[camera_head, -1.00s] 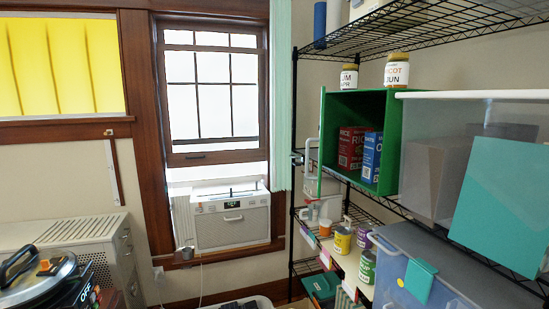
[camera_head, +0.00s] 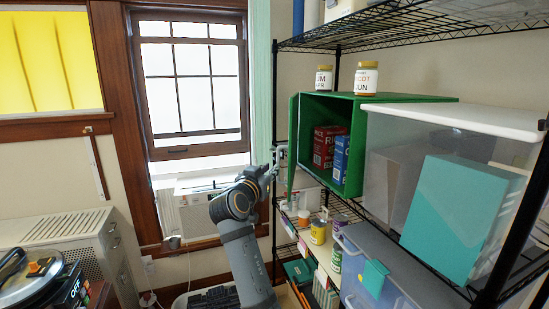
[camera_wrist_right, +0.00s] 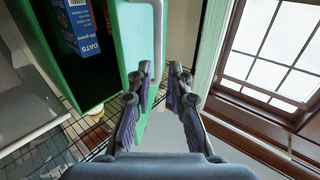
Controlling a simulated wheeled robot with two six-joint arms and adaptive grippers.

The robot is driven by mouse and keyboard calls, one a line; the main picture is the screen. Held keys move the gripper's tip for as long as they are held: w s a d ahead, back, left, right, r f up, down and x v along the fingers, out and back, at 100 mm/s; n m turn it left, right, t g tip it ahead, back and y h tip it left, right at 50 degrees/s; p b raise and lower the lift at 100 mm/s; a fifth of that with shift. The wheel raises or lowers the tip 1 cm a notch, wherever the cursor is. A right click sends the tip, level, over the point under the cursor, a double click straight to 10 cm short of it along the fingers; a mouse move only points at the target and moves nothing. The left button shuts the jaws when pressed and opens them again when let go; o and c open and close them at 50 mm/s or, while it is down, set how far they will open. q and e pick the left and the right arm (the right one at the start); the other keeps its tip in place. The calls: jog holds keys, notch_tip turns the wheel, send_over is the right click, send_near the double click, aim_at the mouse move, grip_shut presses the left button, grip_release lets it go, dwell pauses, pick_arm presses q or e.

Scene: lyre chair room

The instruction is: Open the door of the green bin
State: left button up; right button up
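The green bin (camera_head: 345,184) sits on the wire shelf with its front showing an open interior. Its green door (camera_head: 293,140) stands swung out at the bin's left side; in the right wrist view the door (camera_wrist_right: 134,45) is left of centre. A white bar handle (camera_wrist_right: 158,35) is on the door's outer face. My right gripper (camera_head: 272,166) is beside the door's outer side, near the handle. In the right wrist view its fingers (camera_wrist_right: 160,78) are apart, with the handle's end close to the gap; I cannot tell whether they touch. My left gripper is not in view.
A red box (camera_head: 323,146) and a blue box (camera_head: 340,158) stand inside the bin. Two jars, one of them here (camera_head: 366,78), stand on top. A clear tub (camera_head: 390,165) is to the right. The window air conditioner (camera_head: 190,215) is behind my arm.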

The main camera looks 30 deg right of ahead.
aim_at(278, 162)
jog(key=p+x, duration=0.1)
jog(key=x, duration=0.2)
jog(key=p+x, duration=0.2)
jog(key=x, duration=0.1)
jog(key=shift+s+d+r, duration=0.1)
jog(key=shift+d+r, duration=0.1)
jog(key=shift+d, duration=0.25)
jog(key=shift+w+d, duration=0.2)
jog(key=shift+w+f, duration=0.15)
jog(key=shift+f, duration=0.05)
grip_shut()
